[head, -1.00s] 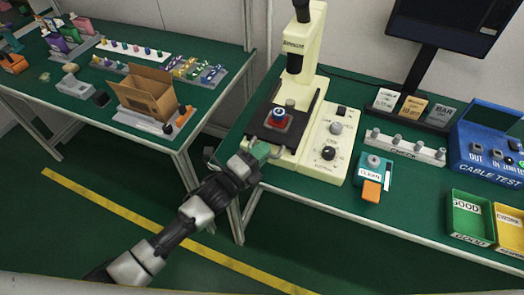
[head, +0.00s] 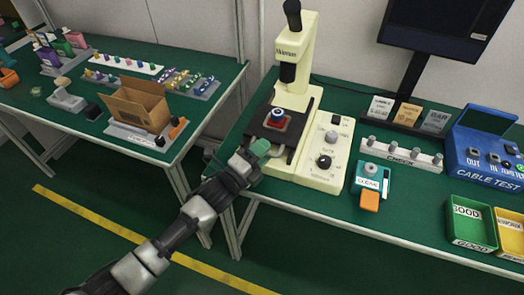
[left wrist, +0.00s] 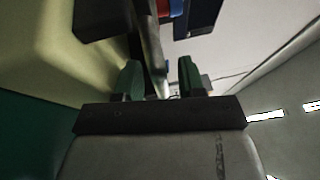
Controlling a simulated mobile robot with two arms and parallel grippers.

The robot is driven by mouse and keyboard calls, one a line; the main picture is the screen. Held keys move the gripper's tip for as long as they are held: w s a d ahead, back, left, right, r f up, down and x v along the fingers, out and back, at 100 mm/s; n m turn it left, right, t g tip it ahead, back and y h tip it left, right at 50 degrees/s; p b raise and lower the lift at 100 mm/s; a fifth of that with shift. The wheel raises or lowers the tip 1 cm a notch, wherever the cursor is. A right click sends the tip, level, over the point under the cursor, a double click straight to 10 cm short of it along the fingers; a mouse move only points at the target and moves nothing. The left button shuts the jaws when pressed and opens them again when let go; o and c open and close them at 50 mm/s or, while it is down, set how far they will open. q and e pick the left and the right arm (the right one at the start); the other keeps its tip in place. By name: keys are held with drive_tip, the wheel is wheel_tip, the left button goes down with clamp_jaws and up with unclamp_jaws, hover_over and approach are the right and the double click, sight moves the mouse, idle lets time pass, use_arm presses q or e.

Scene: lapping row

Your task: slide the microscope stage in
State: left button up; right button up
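The cream microscope (head: 304,75) stands on the right-hand green bench. Its black stage (head: 258,129) sits low at the front under the objective and carries a small red and blue piece (head: 277,118). My left gripper (head: 262,148), with green fingertips, is at the stage's front edge, just beside the microscope base. In the left wrist view its two fingers (left wrist: 160,80) stand apart with a thin grey bar (left wrist: 153,50) running between them. Gaps show beside the bar, so I see no firm hold. The red and blue piece also shows at that view's top. My right gripper is not in view.
Right of the microscope are its control panel (head: 325,150), a teal CLEAR box (head: 370,178), a CHECK rack (head: 402,155), a blue cable tester (head: 485,155) and a green GOOD bin (head: 472,225). A cardboard box (head: 140,104) stands on the left bench. Open floor lies between the benches.

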use_arm(q)
drive_tip(key=v, duration=1.1)
drive_tip(key=shift+b, duration=0.4)
drive_tip(key=shift+d, duration=0.1)
